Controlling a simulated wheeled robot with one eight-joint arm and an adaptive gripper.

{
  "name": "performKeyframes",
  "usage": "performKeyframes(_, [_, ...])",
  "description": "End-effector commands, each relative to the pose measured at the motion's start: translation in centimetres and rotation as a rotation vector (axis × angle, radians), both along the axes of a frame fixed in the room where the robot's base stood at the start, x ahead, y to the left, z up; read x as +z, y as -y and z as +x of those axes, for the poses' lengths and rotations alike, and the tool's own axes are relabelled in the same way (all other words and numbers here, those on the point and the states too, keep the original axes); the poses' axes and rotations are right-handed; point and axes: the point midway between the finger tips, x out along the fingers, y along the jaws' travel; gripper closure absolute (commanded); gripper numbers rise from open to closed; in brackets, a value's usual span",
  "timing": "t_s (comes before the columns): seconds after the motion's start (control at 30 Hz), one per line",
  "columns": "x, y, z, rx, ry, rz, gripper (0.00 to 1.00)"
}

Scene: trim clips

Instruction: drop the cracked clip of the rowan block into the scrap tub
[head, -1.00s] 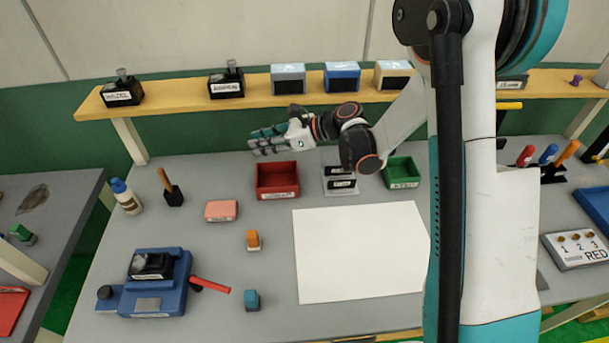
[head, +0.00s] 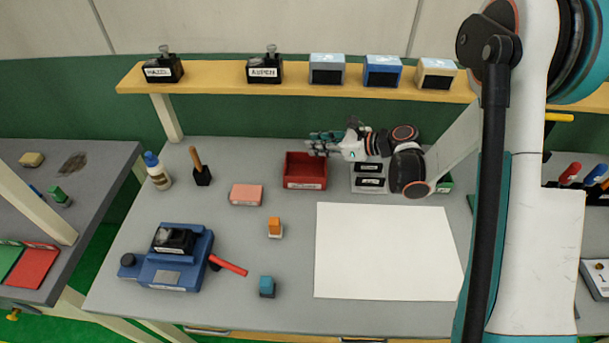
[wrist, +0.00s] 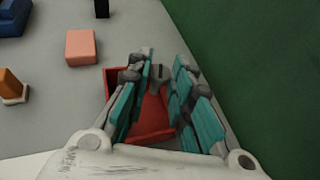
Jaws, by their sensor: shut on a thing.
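My gripper (head: 318,145) hangs above the back edge of the red tub (head: 305,184), which stands near the back of the bench. In the wrist view my gripper (wrist: 160,68) is shut on a small dark grey piece, the clip (wrist: 157,76), held over the red tub (wrist: 152,125). Whether the clip is cracked cannot be made out. The tub's label is too small to read. A black block (head: 174,240) sits in the blue vise (head: 185,272) at the front left; its label is not legible either.
Blocks labelled HAZEL (head: 163,69) and ASPEN (head: 264,69) stand on the yellow shelf (head: 210,80) above the bench. A pink block (head: 246,194) lies left of the red tub. A green tub (head: 445,184) is mostly hidden behind my arm.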

Motion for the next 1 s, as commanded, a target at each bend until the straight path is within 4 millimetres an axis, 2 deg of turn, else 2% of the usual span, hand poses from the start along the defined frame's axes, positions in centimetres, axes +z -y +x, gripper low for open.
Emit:
performKeyframes(0.1, [-0.6, 0.0, 0.0, 0.000, 0.000, 0.000, 0.89])
performKeyframes(0.33, [-0.6, 0.0, 0.0, 0.000, 0.000, 0.000, 0.89])
performKeyframes(0.37, [-0.6, 0.0, 0.0, 0.000, 0.000, 0.000, 0.73])
performKeyframes(0.43, [-0.6, 0.0, 0.0, 0.000, 0.000, 0.000, 0.57])
performKeyframes(0.8, [-0.5, 0.2, -0.1, 0.000, 0.000, 0.000, 0.56])
performKeyframes(1.0, [0.4, 2.1, -0.9, -0.004, -0.001, 0.000, 0.56])
